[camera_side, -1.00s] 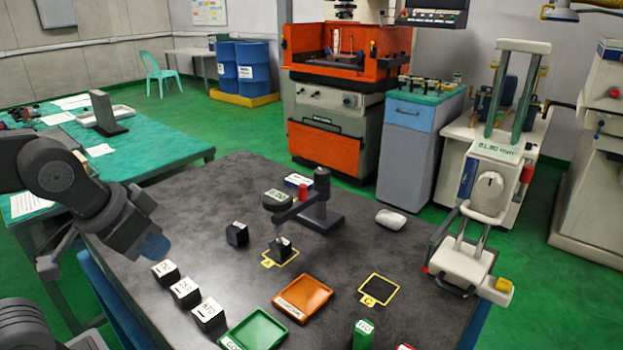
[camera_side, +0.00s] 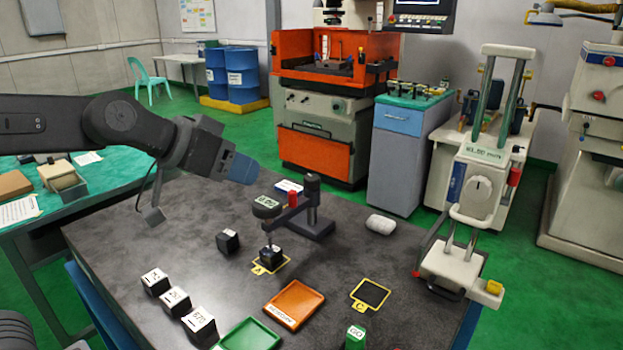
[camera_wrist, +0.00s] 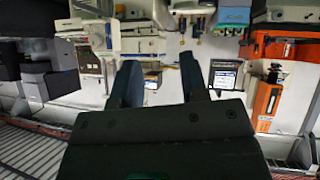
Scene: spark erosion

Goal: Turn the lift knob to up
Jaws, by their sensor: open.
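The lift knob (camera_side: 477,190) is a pale round knob on the front of a white machine with two upright columns, at the right in the side view. A small display above it reads a value in mm. Its pointer direction is too small to tell. My gripper (camera_side: 243,169) is in the air over the left back part of the dark table, far to the left of the knob and not touching anything. In the wrist view my gripper (camera_wrist: 159,62) shows two dark fingers spread apart with nothing between them. I cannot make out the knob there.
A gauge stand (camera_side: 312,215) stands on the dark table near a small block at mark A. Several labelled blocks, an orange tray (camera_side: 294,304), a green tray (camera_side: 250,335) and a white rounded object (camera_side: 381,224) are also there. A red knob (camera_side: 514,176) is beside the lift knob.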

